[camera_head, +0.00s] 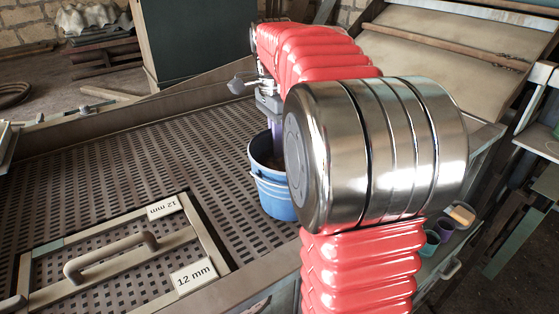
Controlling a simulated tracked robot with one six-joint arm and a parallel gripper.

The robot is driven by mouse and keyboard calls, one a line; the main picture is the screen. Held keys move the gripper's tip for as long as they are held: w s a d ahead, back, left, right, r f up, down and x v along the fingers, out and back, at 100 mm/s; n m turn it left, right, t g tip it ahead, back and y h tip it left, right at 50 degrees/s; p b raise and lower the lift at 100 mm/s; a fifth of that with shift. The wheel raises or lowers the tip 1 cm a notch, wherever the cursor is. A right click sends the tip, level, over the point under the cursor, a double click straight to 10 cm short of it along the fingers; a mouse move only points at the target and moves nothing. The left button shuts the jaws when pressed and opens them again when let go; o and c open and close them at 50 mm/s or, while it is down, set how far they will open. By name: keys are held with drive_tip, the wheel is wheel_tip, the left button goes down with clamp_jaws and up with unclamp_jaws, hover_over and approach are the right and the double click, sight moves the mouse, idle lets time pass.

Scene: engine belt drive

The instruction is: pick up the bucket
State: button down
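The blue bucket (276,200) stands upright on the perforated metal deck (190,180), near its right side. My silver arm joint hides the bucket's right part. The bucket's open top and left rim show, and its inside looks dark. My gripper (276,128) points down at the bucket's mouth from above. Its fingertips are hidden behind the rim and my arm, so I cannot tell whether it is open or shut, or whether it touches the bucket.
A framed grate (125,262) with a raised handle and "12 mm" labels lies at the front left of the deck. A dark cabinet (195,40) stands behind. Small cups (430,243) sit at the lower right. The deck left of the bucket is clear.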

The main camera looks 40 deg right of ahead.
wheel_tip(320, 180, up, 8)
drive_tip(key=shift+f, duration=0.15)
drive_tip(key=shift+s, duration=0.1)
idle(1.3)
